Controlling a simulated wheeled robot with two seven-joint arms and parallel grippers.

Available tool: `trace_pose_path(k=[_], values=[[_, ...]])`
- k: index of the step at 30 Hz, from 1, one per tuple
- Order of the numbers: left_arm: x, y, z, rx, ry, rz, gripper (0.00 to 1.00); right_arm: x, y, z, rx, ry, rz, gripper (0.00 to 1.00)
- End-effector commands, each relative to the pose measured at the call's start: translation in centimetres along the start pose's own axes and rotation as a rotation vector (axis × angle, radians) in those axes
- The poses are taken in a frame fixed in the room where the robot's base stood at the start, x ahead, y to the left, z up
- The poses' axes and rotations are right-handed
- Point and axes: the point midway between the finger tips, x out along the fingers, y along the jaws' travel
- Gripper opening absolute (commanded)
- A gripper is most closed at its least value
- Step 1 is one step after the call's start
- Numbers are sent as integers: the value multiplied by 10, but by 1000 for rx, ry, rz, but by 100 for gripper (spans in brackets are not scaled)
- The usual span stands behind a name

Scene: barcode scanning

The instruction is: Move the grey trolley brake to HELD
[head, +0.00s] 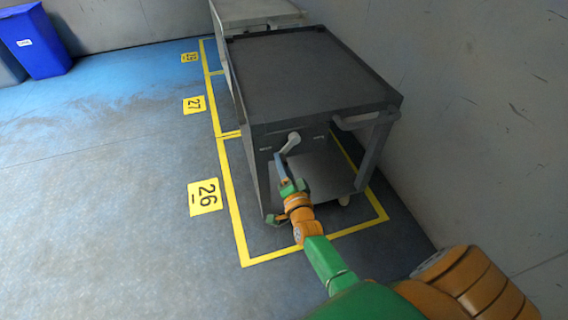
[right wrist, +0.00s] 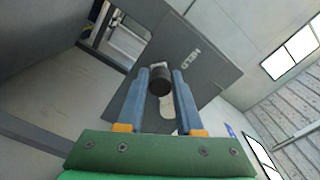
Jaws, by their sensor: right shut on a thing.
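The grey trolley (head: 305,75) stands inside a yellow floor outline beside the wall. Its brake lever (head: 291,142) is a pale arm on the dark front panel, slanting down and left from its upper end. In the right wrist view the lever's dark round knob (right wrist: 160,81) sits between the two blue fingers, with the pale arm (right wrist: 167,122) behind it. My right gripper (head: 279,160) is shut on this knob. My left gripper is not in view.
A push handle (head: 366,120) sticks out at the trolley's right front corner. A wall (head: 470,110) closes the right side. Another pale trolley (head: 255,12) stands behind. Open floor (head: 100,190) lies left, with yellow number plates and a blue bin (head: 35,42).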

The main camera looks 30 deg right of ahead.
Motion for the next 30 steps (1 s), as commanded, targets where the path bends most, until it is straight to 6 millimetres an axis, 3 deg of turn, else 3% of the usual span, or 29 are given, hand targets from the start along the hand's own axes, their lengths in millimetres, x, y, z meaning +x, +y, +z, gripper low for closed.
trace_pose_path(k=[1,4,13,22,30], values=[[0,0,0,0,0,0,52,-1,0,6,5,-15,4,38],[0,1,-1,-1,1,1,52,-1,0,5,4,-13,3,62],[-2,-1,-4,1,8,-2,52,-3,-1,2,1,-6,1,62],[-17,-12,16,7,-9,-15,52,-61,-2,4,1,-13,2,62],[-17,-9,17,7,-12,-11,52,-72,-1,5,2,-10,-1,62]])
